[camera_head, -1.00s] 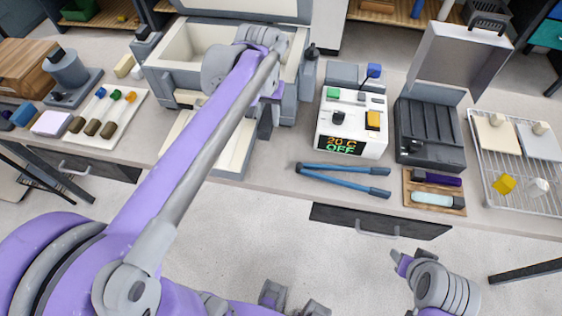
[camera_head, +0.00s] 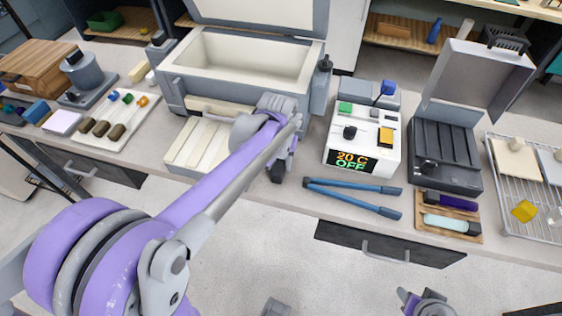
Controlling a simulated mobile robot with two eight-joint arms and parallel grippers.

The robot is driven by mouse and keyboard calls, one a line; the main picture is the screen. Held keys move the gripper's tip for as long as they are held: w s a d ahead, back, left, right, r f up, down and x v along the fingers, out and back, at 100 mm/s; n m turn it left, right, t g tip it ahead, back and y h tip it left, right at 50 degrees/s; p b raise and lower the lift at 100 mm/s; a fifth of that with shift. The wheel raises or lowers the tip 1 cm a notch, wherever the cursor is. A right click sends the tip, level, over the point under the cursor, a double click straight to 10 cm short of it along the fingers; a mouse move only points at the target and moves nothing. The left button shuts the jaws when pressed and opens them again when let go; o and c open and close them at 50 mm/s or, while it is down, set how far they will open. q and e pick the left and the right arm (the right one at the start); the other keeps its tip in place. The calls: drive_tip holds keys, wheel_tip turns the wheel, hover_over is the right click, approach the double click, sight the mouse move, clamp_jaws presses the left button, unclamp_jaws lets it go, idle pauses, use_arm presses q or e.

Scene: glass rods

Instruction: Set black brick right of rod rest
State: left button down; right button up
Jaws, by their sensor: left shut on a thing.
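My left gripper (camera_head: 278,174) is at the end of the purple and grey arm, above the bench's front edge, between a cream ribbed slab (camera_head: 188,148) and a white control box. It is shut on a small dark thing, mostly hidden by the wrist; I cannot tell for certain that it is the black brick. No other loose black brick is clear. The cream ribbed slab lies left of the gripper, in front of the open kiln; whether it is the rod rest is unclear. Part of my right arm shows at the bottom right, its gripper not in view.
The control box (camera_head: 373,168) reads 20 C, OFF. Blue-handled tongs (camera_head: 350,196) lie in front of it. Right are an open dark case (camera_head: 455,175), a wooden tray (camera_head: 428,232) and a wire rack (camera_head: 498,205). The kiln (camera_head: 175,85) stands behind.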

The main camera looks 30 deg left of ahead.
sight(280, 166)
use_arm(q)
drive_tip(key=shift+f, duration=0.1)
drive_tip(key=c, duration=0.5)
unclamp_jaws()
drive_tip(key=shift+r, duration=0.3)
wheel_tip(280, 166, up, 11)
drive_tip(key=s+p, duration=0.1)
drive_tip(key=s+d+f+m+t, duration=0.1)
drive_tip(key=s+d+f, duration=0.1)
drive_tip(key=s, duration=0.3)
drive_tip(key=s+d+f+m+t, duration=0.1)
drive_tip(key=s+d+f, duration=0.1)
drive_tip(key=s+f, duration=0.3)
drive_tip(key=s+d+f+t, duration=0.1)
drive_tip(key=s+d+f, duration=0.2)
drive_tip(key=s+f, duration=0.1)
drive_tip(key=shift+s+f+m+t, duration=0.1)
drive_tip(key=shift+s+m+t, duration=0.3)
drive_tip(key=shift+s, duration=0.45)
